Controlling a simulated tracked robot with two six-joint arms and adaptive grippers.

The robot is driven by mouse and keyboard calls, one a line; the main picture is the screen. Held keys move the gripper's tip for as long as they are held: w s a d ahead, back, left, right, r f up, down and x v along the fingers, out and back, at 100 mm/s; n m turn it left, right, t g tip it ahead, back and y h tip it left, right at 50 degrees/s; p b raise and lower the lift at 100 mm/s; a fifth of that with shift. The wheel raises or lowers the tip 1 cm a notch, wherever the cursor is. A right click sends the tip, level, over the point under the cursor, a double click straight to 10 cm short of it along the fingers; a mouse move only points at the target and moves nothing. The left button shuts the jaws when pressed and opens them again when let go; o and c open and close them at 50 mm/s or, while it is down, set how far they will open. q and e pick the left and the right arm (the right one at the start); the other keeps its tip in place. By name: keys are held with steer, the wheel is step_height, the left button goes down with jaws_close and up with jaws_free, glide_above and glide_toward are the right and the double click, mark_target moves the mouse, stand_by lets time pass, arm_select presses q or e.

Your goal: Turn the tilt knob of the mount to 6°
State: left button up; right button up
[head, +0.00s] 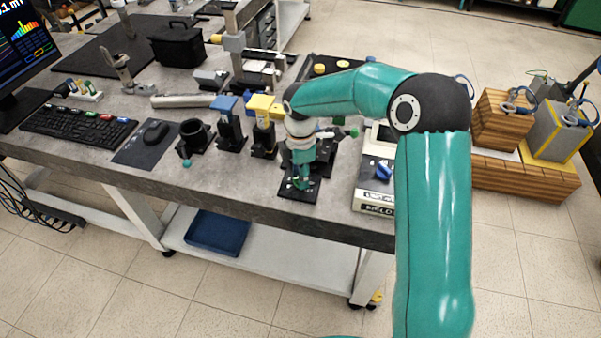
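My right arm reaches in from the lower right, and my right gripper (302,182) points down near the front edge of the bench. It is over a black mount (298,192) and hides most of it. The tilt knob is hidden or too small to make out. I cannot tell whether the fingers touch the mount or how far apart they are. A small green knob (354,132) shows just right of the gripper. My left gripper is not in view.
Left of the gripper stand a yellow-topped post (262,108), a blue-topped post (229,108) and a black ring holder (196,134). A white instrument box (374,172) with a blue knob is to the right. The keyboard (78,126) and mouse (155,131) lie left on the grey bench (150,178).

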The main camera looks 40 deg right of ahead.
jaws_close()
